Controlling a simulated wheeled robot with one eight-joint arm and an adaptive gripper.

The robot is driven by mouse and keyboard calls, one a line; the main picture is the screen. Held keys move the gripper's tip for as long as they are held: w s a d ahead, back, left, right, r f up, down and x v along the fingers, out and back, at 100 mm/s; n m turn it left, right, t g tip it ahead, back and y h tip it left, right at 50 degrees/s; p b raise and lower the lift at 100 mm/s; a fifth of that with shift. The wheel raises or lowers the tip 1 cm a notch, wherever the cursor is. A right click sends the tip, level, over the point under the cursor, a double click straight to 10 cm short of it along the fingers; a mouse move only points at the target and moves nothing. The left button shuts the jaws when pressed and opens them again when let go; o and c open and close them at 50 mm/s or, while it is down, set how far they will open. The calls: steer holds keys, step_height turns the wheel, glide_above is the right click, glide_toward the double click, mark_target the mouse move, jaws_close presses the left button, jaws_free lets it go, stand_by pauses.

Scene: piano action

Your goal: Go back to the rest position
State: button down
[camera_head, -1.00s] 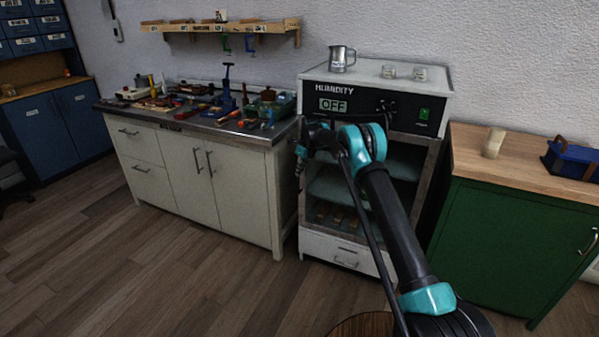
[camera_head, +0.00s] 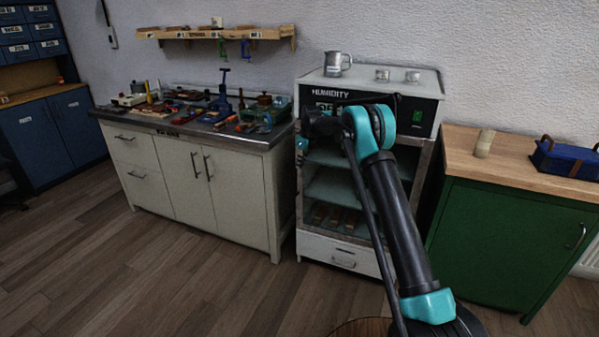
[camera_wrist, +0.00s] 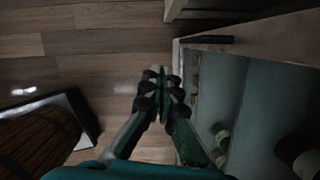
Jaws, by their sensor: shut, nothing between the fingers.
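My arm (camera_head: 395,215) reaches up in front of the humidity cabinet (camera_head: 430,80) in the head view, its teal elbow covering part of the cabinet's front panel. My gripper (camera_wrist: 160,74) shows in the wrist view with its dark green fingers together and nothing between them. It hangs over the wooden floor, just left of the cabinet's shelves. In the head view the gripper is mostly hidden behind the arm's end.
The cabinet's shelves (camera_wrist: 225,95) lie close on the right in the wrist view, with small objects on them. A white workbench (camera_head: 235,200) crowded with tools stands left, a green cabinet (camera_head: 500,240) right. The floor (camera_head: 180,280) in front is clear.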

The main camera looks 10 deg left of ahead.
steer(key=s+d+r+n+t, duration=0.1)
steer(key=s+d+r+n, duration=0.4)
steer(key=s+d, duration=0.5)
steer(key=s+d+r+n+t, duration=0.1)
steer(key=s+d+r+n, duration=0.45)
steer(key=s+d, duration=0.45)
steer(key=s+d+f+n, duration=0.3)
steer(key=s+d+n, duration=0.1)
steer(key=s, duration=0.7)
steer(key=s+d+f+n+h, duration=0.1)
steer(key=s+d+f+n, duration=0.2)
steer(key=s, duration=0.9)
steer(key=s+d+f+n+t+h, duration=0.1)
steer(key=s+d+f+n, duration=0.2)
steer(key=s+d+n, duration=0.3)
steer(key=s+d, duration=0.1)
steer(key=s, duration=0.4)
steer(key=shift+s, duration=0.15)
